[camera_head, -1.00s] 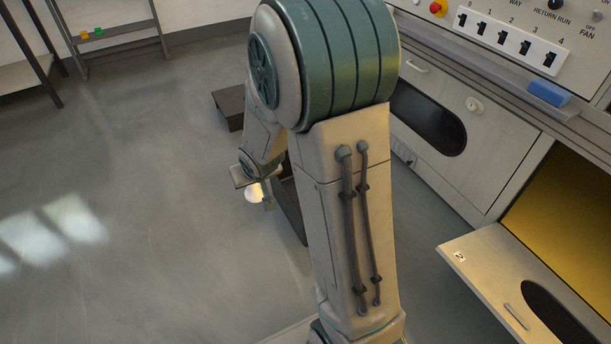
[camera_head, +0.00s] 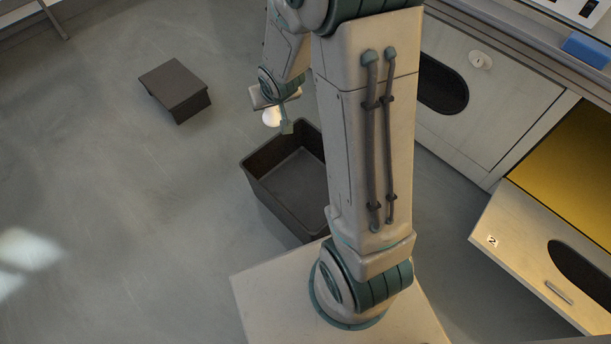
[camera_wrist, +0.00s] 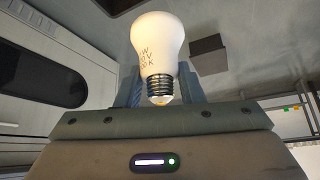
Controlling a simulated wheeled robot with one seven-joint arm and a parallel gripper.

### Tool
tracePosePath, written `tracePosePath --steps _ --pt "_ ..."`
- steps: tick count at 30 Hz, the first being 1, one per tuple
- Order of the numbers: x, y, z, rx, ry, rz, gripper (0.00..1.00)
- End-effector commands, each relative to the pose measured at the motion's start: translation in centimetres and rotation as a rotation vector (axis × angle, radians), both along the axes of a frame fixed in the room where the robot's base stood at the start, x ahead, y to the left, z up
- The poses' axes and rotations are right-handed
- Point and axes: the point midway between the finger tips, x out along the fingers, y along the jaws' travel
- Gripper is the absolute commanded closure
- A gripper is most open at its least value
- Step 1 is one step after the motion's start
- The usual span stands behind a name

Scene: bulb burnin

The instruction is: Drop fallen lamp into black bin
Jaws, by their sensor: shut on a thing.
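A white lamp bulb (camera_wrist: 157,45) with a metal screw base is held in my gripper (camera_wrist: 158,88), seen close in the wrist view. In the head view the lamp (camera_head: 271,117) shows as a small white bulb at my gripper (camera_head: 279,112). My gripper is shut on it. The black bin (camera_head: 262,190) stands open on the floor, beside my arm. The gripper and lamp appear near its far left rim in the head view. My arm hides the bin's right part. The visible bin floor looks empty.
A dark low box or lid (camera_head: 174,88) lies on the floor at upper left. A cabinet door marked 2 (camera_head: 530,262) hangs open at right, with a yellow interior (camera_head: 575,165). A blue block (camera_head: 587,50) sits on the bench. The left floor is clear.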

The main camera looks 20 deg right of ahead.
Motion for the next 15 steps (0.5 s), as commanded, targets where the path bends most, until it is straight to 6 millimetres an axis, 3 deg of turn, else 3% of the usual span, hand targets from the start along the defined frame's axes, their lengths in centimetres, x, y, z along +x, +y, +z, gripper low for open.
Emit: tracePosePath --steps 9,15 --pt "0.0 -0.8 -1.9 -0.005 0.002 -0.102 0.89" --pt "-0.3 -1.5 -4.4 -0.008 0.006 -0.230 0.89"
